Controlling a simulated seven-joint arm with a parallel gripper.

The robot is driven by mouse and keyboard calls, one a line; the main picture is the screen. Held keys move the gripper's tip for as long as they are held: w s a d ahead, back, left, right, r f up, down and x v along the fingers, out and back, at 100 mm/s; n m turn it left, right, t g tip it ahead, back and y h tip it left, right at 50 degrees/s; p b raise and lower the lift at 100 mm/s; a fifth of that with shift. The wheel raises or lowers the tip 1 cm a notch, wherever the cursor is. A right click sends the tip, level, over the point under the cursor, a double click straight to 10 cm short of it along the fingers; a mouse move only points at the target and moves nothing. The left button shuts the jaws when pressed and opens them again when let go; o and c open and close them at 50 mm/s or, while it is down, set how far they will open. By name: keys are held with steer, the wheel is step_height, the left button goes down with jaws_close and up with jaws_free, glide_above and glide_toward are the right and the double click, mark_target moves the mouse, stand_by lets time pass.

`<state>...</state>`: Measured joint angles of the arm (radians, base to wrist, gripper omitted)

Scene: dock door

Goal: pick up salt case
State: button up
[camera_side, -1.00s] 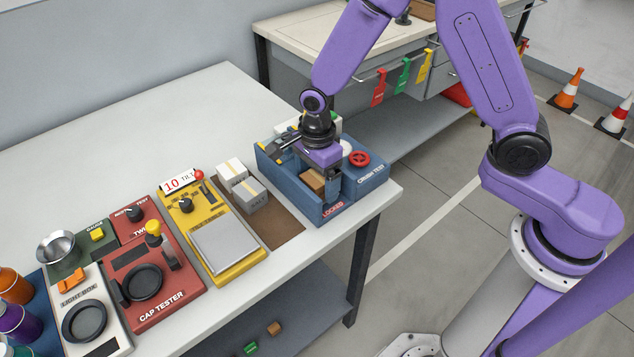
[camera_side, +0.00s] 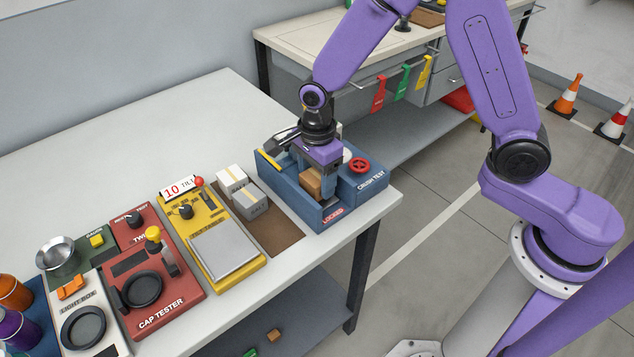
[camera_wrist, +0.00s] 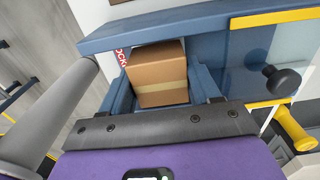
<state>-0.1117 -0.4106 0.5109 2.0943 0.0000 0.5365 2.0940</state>
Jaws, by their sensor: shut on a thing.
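A brown cardboard case (camera_side: 311,183) with a pale tape band is in the open bay of the blue crush tester (camera_side: 347,208). It also shows in the wrist view (camera_wrist: 157,72), seen from above between my fingers. My gripper (camera_side: 320,181) points down into the bay and is shut on this case, one finger on each side. The case looks upright. Its underside is hidden, so I cannot tell how far it is above the bay floor. Two pale taped cases, one (camera_side: 231,180) behind the other (camera_side: 250,201), stand on a brown mat. No salt label is readable on any case.
The blue walls and front edge marked LOCKED (camera_side: 333,215) stand close around my gripper. A red handwheel (camera_side: 359,165) is at its right. A yellow scale (camera_side: 215,240) and red cap tester (camera_side: 150,285) lie to the left. The bench (camera_side: 150,150) behind is clear.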

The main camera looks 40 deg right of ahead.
steer(key=s+d+r, duration=0.5)
steer(key=s+r, duration=0.6)
steer(key=s, duration=0.2)
steer(key=w+a+f+n, duration=0.15)
steer(key=a+n, duration=0.25)
steer(key=a, duration=0.5)
steer(key=w+a+f, duration=0.2)
steer(key=w+f, duration=0.1)
steer(key=w+a+f, duration=0.3)
steer(key=w, duration=0.1)
steer(key=w+a+f, duration=0.2)
steer(key=w+f, duration=0.1)
steer(key=shift+w+a+f, duration=0.15)
steer(key=shift+a+f, duration=0.2)
steer(key=shift+f, duration=0.05)
steer(key=shift+w+a+f, duration=0.2)
steer(key=shift+w+f, duration=0.1)
steer(key=shift+f, duration=0.1)
steer(key=shift+f+n, duration=0.3)
steer(key=shift+f, duration=1.2)
